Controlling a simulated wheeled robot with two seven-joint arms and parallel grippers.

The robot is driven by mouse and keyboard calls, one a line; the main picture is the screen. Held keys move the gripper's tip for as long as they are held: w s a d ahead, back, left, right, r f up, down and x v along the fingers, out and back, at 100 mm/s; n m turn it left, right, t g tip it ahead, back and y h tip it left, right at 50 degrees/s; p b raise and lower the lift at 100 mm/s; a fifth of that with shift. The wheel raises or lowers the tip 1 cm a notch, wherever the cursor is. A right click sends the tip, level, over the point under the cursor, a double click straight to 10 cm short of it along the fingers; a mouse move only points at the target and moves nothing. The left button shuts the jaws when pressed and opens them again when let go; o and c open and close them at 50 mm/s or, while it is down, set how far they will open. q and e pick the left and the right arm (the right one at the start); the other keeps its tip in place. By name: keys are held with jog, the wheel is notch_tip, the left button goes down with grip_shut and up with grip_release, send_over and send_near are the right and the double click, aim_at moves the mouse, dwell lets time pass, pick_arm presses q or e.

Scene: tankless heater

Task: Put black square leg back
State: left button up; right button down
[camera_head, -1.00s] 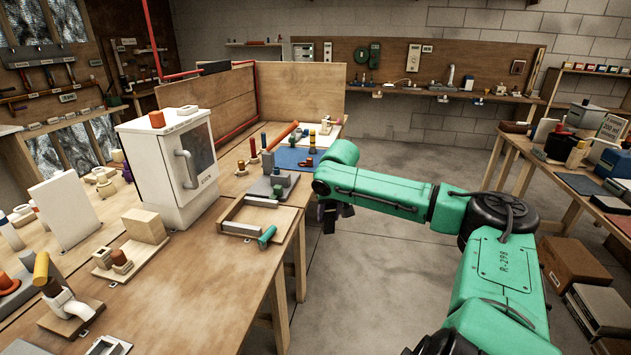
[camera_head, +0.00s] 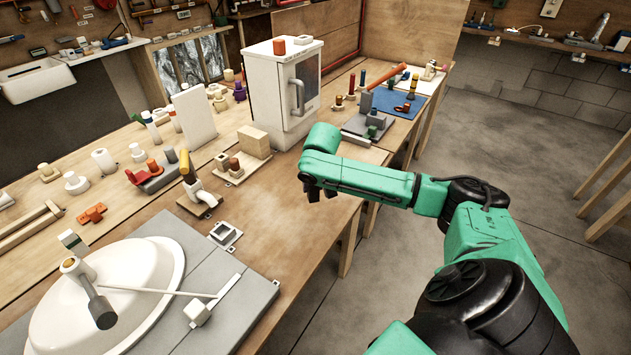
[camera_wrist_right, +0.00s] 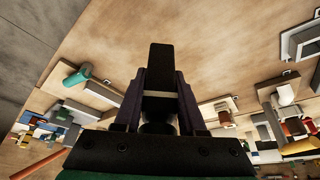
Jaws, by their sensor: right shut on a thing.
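My right gripper (camera_head: 315,189) is over the front part of the wooden bench, seen from above and behind in the head view. In the right wrist view the two dark fingers (camera_wrist_right: 160,100) are shut on a black square leg (camera_wrist_right: 160,66). The leg sticks out past the fingertips as a flat black bar. In the head view my own arm and hand hide most of it. My left gripper is not in view.
A white cabinet (camera_head: 283,90) stands behind the gripper. A small square white frame (camera_head: 226,234) lies on the bench, near a faucet piece (camera_head: 197,193). A white basin (camera_head: 105,300) on grey panels fills the lower left. The bench around the gripper is bare.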

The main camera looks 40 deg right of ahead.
aim_at(314, 201)
jog(key=shift+r+p, duration=0.2)
jog(key=shift+p, duration=0.15)
jog(key=shift+f+p, duration=0.15)
jog(key=shift+p, duration=0.15)
notch_tip(314, 201, down, 5)
jog(key=shift+f+b, duration=0.1)
jog(key=shift+b, duration=0.85)
jog(key=shift+f, duration=0.4)
jog(key=shift+f, duration=0.55)
jog(key=shift+c, duration=2)
grip_release()
jog(key=v, duration=1.4)
jog(key=shift+r+b, duration=0.2)
jog(key=shift+b, duration=0.2)
